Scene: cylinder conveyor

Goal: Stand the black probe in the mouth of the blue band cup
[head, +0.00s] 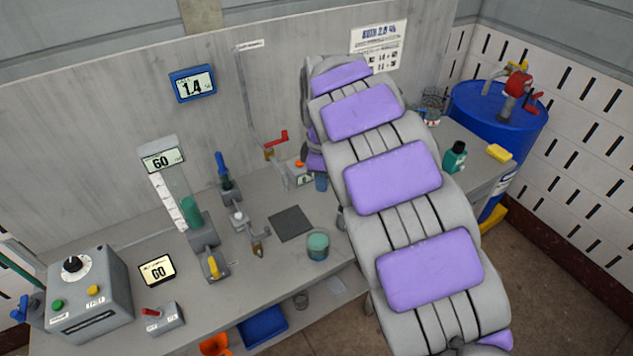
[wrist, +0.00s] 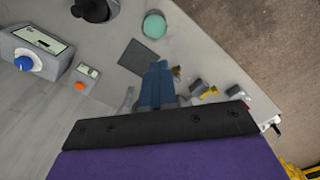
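My gripper (head: 321,182) hangs at the arm's end above the back of the bench, behind the dark mat. In the wrist view its blue fingers (wrist: 158,72) are side by side with no clear gap and nothing visible between them. A round cup (head: 318,245) with a teal top stands on the bench right of the mat; it also shows in the wrist view (wrist: 154,25). I cannot make out a blue band on it. A black rounded object (wrist: 95,9) is cut off at the wrist view's top edge; I cannot tell whether it is the black probe.
My purple-padded arm covers the bench's right middle. A dark mat (head: 291,223) lies flat on the bench. A small orange-button device (head: 300,175) is near my gripper. Brass tap (head: 258,248) and yellow-lever fitting (head: 213,268) stand left. A green bottle (head: 455,156) and yellow block (head: 499,153) are right.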

